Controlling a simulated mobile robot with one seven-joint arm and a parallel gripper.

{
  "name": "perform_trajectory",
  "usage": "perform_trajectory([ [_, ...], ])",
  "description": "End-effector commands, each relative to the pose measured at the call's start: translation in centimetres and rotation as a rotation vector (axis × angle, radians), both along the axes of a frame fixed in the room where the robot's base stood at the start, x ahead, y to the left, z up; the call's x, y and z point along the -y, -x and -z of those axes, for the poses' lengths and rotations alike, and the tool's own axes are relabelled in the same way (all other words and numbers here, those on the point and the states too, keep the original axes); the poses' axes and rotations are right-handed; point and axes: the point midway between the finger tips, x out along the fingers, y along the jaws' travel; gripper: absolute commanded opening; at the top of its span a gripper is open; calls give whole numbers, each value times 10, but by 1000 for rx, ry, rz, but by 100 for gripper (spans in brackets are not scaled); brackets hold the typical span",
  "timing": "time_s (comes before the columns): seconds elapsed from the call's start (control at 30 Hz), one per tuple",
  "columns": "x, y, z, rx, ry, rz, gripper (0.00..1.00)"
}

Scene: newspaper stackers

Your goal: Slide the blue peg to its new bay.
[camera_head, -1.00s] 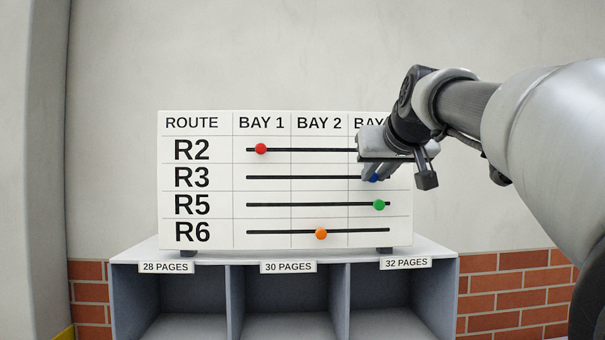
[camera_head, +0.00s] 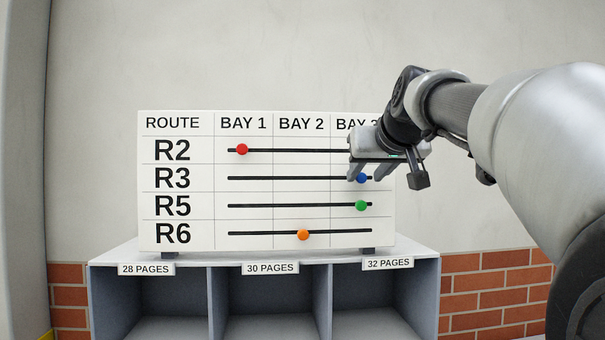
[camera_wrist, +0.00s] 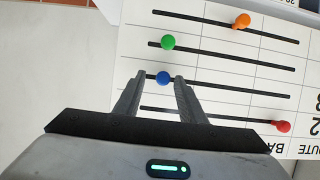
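The blue peg (camera_head: 362,178) sits on the R3 slot in the BAY 3 column of the white route board (camera_head: 185,210). My gripper (camera_head: 368,176) is at the board's right side, partly hiding the BAY 3 heading and the right end of the R2 slot. In the wrist view, the blue peg (camera_wrist: 163,78) lies between the two fingertips of my gripper (camera_wrist: 160,80), with a gap on each side. The fingers are apart and do not visibly grip it.
A red peg (camera_head: 242,149) is on R2 in BAY 1, a green peg (camera_head: 361,206) on R5 in BAY 3, an orange peg (camera_head: 303,235) on R6 in BAY 2. The board stands on a grey shelf unit (camera_head: 420,252) with open compartments. The R3 slot left of the blue peg is clear.

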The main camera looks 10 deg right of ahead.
Motion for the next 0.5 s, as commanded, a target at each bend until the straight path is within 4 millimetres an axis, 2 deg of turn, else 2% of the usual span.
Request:
perform_trajectory([
  [0.17, 0, 24, -11, 5, 0, 1, 37],
  [0.5, 0, 101, -43, 5, 1, 1, 37],
])
